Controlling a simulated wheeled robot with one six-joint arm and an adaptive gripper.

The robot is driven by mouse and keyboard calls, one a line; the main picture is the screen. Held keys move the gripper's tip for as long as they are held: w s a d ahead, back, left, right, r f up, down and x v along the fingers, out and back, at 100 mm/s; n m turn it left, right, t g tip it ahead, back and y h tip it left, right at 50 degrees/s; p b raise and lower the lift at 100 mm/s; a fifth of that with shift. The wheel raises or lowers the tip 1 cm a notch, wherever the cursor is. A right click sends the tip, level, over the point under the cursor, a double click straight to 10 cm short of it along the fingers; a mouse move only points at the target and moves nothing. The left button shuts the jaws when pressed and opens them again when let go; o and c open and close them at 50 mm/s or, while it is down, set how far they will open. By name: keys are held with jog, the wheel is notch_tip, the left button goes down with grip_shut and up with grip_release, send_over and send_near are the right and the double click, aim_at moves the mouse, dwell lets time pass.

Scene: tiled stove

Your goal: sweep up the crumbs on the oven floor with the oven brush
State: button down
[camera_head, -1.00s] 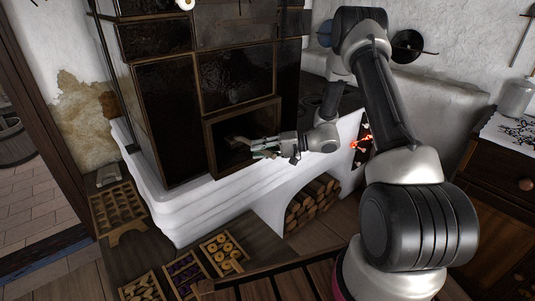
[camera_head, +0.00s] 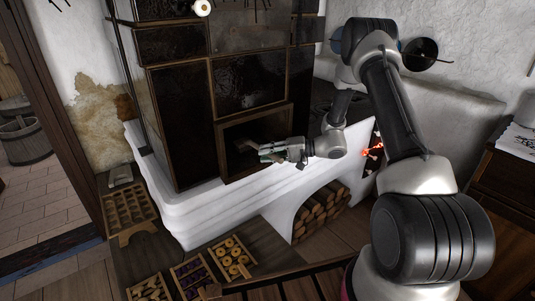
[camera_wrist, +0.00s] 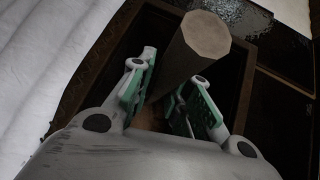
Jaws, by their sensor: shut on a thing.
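My gripper (camera_head: 268,153) is at the mouth of the tiled stove's oven opening (camera_head: 288,121), reaching in from the right. The bristles are hidden or too dark to tell. The oven floor is in deep shadow and I cannot make out any crumbs.
The white stove ledge (camera_head: 205,207) runs below the opening. Firewood (camera_head: 320,208) fills an arch below right, and embers glow (camera_head: 375,150) in a side opening. Wooden trays (camera_head: 230,256) of baked goods stand at the front. An empty compartmented tray (camera_head: 128,210) is at left.

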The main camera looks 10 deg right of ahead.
jog(key=shift+f, duration=0.55)
jog(key=shift+s+d, duration=0.45)
jog(key=shift+s, duration=0.65)
jog(key=shift+s+d, duration=0.4)
jog(key=shift+s, duration=0.65)
jog(key=shift+s+d, duration=0.45)
jog(key=shift+s, duration=0.65)
jog(key=shift+w+a, duration=0.45)
jog(key=shift+w, duration=0.65)
jog(key=shift+w+a, duration=0.4)
jog(key=shift+w, duration=0.65)
jog(key=shift+w+a, duration=0.45)
jog(key=shift+w, duration=0.65)
jog(key=shift+s+d, duration=0.45)
jog(key=shift+s, duration=0.65)
jog(key=shift+s+d, duration=0.45)
jog(key=shift+s, duration=0.6)
jog(key=shift+s+d, duration=0.45)
jog(key=shift+s, duration=0.65)
